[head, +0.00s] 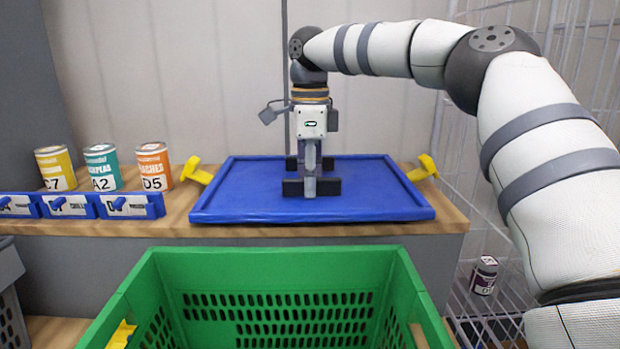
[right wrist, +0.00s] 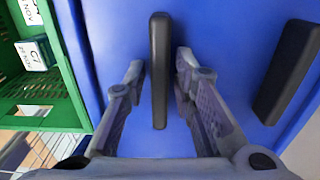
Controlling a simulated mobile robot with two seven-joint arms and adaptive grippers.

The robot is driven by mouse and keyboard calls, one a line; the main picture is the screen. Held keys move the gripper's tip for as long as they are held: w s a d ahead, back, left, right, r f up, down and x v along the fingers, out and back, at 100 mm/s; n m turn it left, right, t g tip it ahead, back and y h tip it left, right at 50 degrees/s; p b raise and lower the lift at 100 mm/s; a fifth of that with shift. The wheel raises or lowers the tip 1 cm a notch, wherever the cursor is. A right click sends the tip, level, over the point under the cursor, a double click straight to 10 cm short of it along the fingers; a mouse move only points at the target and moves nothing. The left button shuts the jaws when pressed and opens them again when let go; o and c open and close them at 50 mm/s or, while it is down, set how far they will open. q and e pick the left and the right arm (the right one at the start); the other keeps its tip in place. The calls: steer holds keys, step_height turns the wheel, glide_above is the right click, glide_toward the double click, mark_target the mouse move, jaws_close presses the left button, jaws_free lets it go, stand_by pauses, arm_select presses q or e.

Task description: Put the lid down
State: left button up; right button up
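The blue lid (head: 390,205) lies flat on the wooden shelf, with a raised rim and two black bar handles, front and rear. My right gripper (head: 310,190) points down over the lid's middle. In the right wrist view the gripper (right wrist: 158,75) is open, one finger on each side of the front handle (right wrist: 160,45). A small gap shows between each finger and that handle. The rear handle (right wrist: 288,75) stands farther right on the lid there. What lies under the lid is hidden. My left gripper is not in view.
Yellow clips (head: 197,171) (head: 427,167) flank the lid. Several cans (head: 103,167) and blue labelled bins (head: 128,206) stand left. A green crate (head: 275,262) is in front. Wire mesh (head: 470,215) and a dark can (head: 484,276) are right.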

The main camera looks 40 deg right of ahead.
step_height(320, 180, up, 8)
steer(key=shift+f+b, duration=0.2)
steer(key=shift+b, duration=0.2)
steer(key=shift+f, duration=0.1)
stand_by(0.4)
